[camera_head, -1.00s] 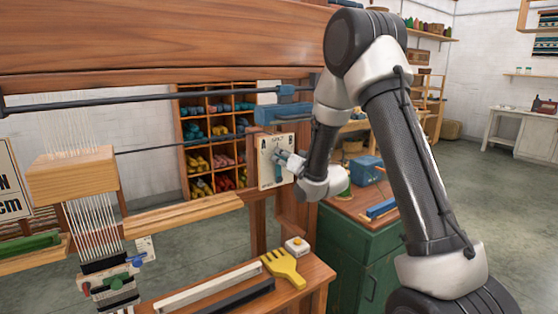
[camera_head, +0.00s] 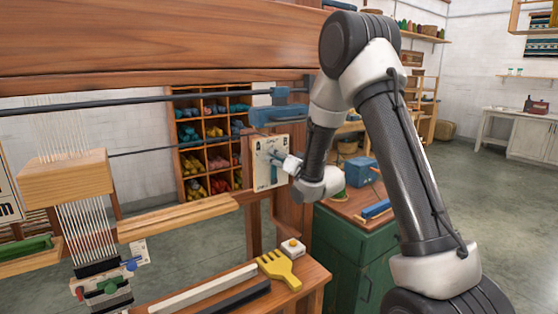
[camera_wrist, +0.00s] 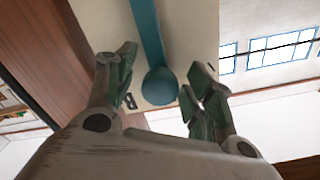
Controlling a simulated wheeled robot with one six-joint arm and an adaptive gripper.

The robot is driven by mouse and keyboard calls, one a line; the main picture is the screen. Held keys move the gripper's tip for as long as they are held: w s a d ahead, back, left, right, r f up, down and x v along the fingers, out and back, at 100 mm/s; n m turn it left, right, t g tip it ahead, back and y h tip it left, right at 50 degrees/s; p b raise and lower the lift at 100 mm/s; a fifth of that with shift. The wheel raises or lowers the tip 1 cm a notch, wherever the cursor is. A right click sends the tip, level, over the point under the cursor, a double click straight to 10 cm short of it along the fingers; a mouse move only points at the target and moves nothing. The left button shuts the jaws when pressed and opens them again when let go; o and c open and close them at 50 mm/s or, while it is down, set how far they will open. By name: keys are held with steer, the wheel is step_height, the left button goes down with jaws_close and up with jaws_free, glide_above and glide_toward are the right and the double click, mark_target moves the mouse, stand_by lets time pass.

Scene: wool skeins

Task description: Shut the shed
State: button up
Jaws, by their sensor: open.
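The loom's cream plate (camera_head: 268,146) is fixed to a wooden upright and carries a teal lever (camera_head: 273,154). In the wrist view the lever (camera_wrist: 146,30) ends in a round teal knob (camera_wrist: 160,86), and the plate (camera_wrist: 100,20) has a mark like a letter B. My gripper (camera_head: 282,161) is at the plate, its fingers partly hidden by the wrist. In the wrist view my gripper (camera_wrist: 162,78) is open, with one finger on each side of the knob and gaps visible on both sides. Pale warp threads (camera_head: 84,220) hang below a wooden block (camera_head: 64,176) at left.
A bench end (camera_head: 312,276) holds a yellow comb (camera_head: 279,268) and a small white box with a button (camera_head: 292,247). A green cabinet (camera_head: 350,255) stands behind my arm. Dark bars (camera_head: 130,101) cross the loom. Open floor lies at right.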

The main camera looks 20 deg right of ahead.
steer(key=shift+s, duration=0.1)
steer(key=v, duration=0.7)
steer(key=shift+s, duration=0.15)
